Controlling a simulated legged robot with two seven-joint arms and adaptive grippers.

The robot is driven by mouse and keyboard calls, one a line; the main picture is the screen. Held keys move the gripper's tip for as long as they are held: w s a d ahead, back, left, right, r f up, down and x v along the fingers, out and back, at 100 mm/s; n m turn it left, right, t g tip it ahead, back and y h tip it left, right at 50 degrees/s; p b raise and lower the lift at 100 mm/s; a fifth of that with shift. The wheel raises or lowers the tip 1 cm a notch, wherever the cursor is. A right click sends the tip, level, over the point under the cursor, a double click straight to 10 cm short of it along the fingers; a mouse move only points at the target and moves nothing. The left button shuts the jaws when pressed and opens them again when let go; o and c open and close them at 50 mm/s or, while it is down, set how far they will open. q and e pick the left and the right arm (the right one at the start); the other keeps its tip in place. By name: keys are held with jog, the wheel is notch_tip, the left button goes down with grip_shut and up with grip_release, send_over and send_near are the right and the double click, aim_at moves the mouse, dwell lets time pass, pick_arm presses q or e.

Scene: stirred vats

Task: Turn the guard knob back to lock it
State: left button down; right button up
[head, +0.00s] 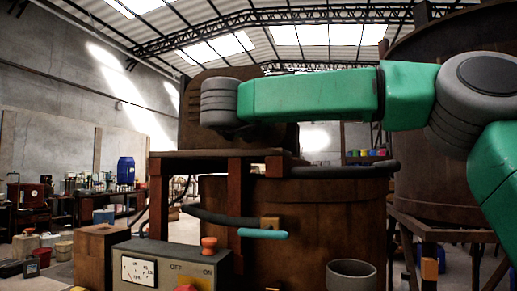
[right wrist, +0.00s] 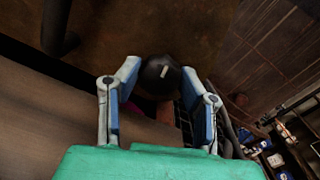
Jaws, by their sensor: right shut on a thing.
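The guard knob (right wrist: 158,72) is a dark round knob with a short pale mark on its face, seen in the right wrist view. My right gripper (right wrist: 161,68) is shut on it, with one blue-padded finger on each side. The pale mark is tilted in this view. In the head view my green right arm reaches in from the right, and its wrist is in front of a rusty upright panel (head: 262,140). The knob and the fingers are hidden there. My left gripper is in neither view.
A control box (head: 172,266) with a dial gauge and red knobs stands at the lower left. A rusty vat (head: 330,215) is behind it, with a cyan-handled lever (head: 263,233) in front. A grey cup-like container (head: 351,274) is at the bottom. A larger vat (head: 455,170) stands right.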

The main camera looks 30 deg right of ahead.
jog(key=shift+w+f+m+b, duration=0.1)
jog(key=shift+f+m+b, duration=0.2)
jog(key=shift+m+b, duration=1.05)
jog(key=shift+n, duration=0.25)
jog(key=o, duration=1.1)
jog(key=shift+o, duration=0.2)
jog(key=shift+w, duration=0.15)
jog(key=shift+s+r, duration=0.15)
jog(key=shift+s, duration=0.05)
jog(key=shift+s+a, duration=0.25)
jog(key=v, duration=1.1)
jog(key=shift+w, duration=0.2)
